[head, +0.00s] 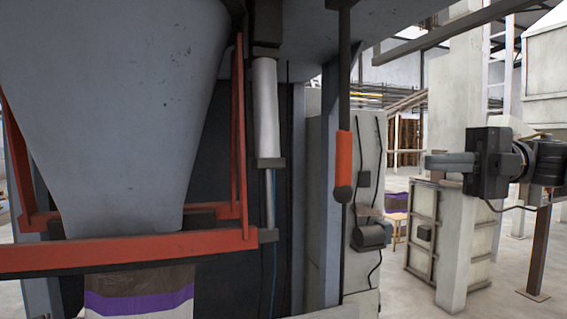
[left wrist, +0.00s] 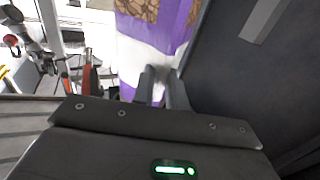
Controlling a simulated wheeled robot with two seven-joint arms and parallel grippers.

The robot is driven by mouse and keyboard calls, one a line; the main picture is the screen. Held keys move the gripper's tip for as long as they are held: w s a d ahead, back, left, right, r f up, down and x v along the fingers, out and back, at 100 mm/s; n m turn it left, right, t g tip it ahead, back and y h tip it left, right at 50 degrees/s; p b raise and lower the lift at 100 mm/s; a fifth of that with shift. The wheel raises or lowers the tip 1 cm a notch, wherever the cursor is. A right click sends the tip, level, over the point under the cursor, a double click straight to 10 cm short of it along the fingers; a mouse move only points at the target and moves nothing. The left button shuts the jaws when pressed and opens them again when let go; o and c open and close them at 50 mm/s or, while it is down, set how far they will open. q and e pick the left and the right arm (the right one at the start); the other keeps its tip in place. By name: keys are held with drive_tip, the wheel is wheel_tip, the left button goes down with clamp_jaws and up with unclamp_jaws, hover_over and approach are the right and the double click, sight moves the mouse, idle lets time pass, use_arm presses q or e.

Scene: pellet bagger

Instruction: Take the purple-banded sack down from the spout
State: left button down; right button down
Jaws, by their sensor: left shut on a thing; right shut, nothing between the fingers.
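The purple-banded sack (head: 140,299) hangs under the spout of the grey hopper (head: 120,110), within the red frame (head: 130,250). Its dark top, purple band and a strip of white show in the head view; the rest is below the picture. In the left wrist view the sack (left wrist: 140,50) is white and purple with a brown patterned patch. My left gripper (left wrist: 161,88) is shut on the white part of the sack. My left gripper is not in the head view. My right gripper (head: 432,162) is shut and empty at the right, well away from the sack.
An orange handle (head: 343,160) hangs on a dark rod right of the hopper. A white cylinder (head: 267,110) stands beside the red frame. A pale column (head: 462,130) and a panelled box (head: 424,230) stand behind my right arm. Another purple-banded item (head: 397,202) shows farther back.

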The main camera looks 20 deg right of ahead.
use_arm(q)
drive_tip(key=shift+w+a+r, duration=0.15)
drive_tip(key=shift+a+r, duration=0.05)
drive_tip(key=shift+r, duration=0.15)
use_arm(e)
drive_tip(key=shift+s, duration=0.1)
drive_tip(key=w+a, duration=0.6)
drive_tip(key=a, duration=0.3)
drive_tip(key=shift+w+a, duration=0.25)
drive_tip(key=shift+a, duration=0.1)
